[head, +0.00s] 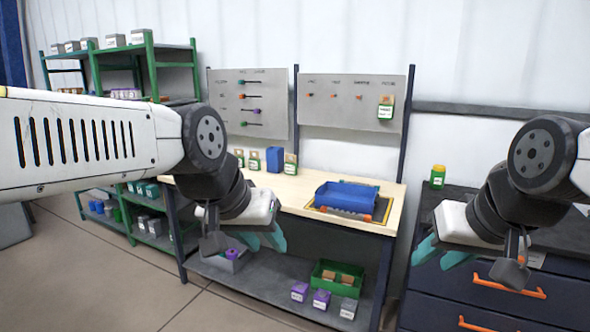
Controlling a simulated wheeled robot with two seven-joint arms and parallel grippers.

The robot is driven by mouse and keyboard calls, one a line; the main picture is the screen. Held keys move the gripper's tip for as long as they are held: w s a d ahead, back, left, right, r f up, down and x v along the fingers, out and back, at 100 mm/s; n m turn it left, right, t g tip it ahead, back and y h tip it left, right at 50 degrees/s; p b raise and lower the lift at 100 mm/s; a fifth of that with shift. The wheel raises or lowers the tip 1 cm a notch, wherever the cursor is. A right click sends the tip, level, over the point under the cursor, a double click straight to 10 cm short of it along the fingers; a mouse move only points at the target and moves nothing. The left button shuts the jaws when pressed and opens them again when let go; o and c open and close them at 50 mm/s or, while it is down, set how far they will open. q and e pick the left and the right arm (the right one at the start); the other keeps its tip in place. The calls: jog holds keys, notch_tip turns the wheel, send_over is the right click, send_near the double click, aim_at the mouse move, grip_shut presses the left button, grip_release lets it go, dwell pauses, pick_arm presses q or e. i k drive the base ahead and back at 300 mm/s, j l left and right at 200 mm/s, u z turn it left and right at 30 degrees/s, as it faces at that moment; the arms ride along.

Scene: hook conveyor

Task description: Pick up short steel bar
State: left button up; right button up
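I cannot make out a short steel bar for certain in the head view. My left gripper (262,240) is in front of the workbench, near its left front edge. Its teal fingers are apart and I see nothing between them. My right gripper (441,254) is in front of the dark drawer cabinet, with its teal fingers apart and empty. A blue tray (345,194) sits on the workbench top (290,196), right of my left gripper. Its inside is mostly hidden, and an orange-and-red piece lies along its front.
A green shelf rack (150,62) with several boxes stands at left. A green bin (322,271) and small boxes are on the lower shelf. Floor is clear at left.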

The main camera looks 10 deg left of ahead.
aim_at(327, 209)
jog(key=i+j, duration=0.15)
jog(key=i, duration=0.3)
jog(key=i+j, duration=0.2)
jog(key=i, duration=0.25)
jog(key=i+j, duration=0.15)
jog(key=i, duration=0.3)
